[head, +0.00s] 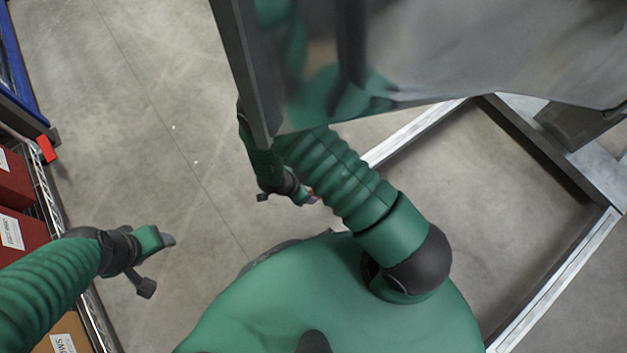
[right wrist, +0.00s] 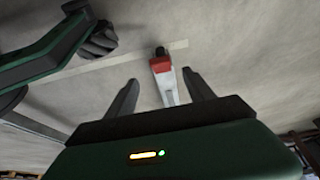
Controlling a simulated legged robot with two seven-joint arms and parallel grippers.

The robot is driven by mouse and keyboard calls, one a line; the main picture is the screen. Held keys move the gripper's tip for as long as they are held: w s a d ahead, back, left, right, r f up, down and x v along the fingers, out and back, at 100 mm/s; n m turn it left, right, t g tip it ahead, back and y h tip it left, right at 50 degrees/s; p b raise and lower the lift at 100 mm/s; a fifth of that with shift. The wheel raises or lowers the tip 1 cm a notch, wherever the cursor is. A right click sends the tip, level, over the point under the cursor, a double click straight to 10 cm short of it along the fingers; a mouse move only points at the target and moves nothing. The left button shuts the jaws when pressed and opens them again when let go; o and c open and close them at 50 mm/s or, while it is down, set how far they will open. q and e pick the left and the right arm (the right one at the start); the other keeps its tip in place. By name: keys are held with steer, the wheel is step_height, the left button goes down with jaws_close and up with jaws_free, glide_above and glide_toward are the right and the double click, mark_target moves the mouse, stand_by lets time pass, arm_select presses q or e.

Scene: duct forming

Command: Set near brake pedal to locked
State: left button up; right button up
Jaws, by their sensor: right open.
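The brake pedal (right wrist: 164,78) shows in the right wrist view as a red and white lever with a dark end. It appears between the two fingers of my right gripper (right wrist: 160,77), which is open, with a gap on both sides. I cannot tell its depth relative to the fingertips. In the head view my right gripper (head: 288,192) is low beside the metal frame, partly hidden by my arm, with a small red spot at its tip. My left gripper (head: 158,264) is open and empty above the floor at the left. The pedal's lock state cannot be told.
A large grey sheet-metal machine (head: 470,50) overhangs my right arm. Its pale floor frame (head: 555,285) extends to the right. A wire rack (head: 45,190) with red boxes (head: 12,180) stands at the left edge. The concrete floor (head: 170,120) between is clear.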

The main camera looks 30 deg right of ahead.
steer(key=b+x, duration=0.5)
steer(key=x, duration=0.5)
steer(key=shift+f, duration=0.3)
jaws_close()
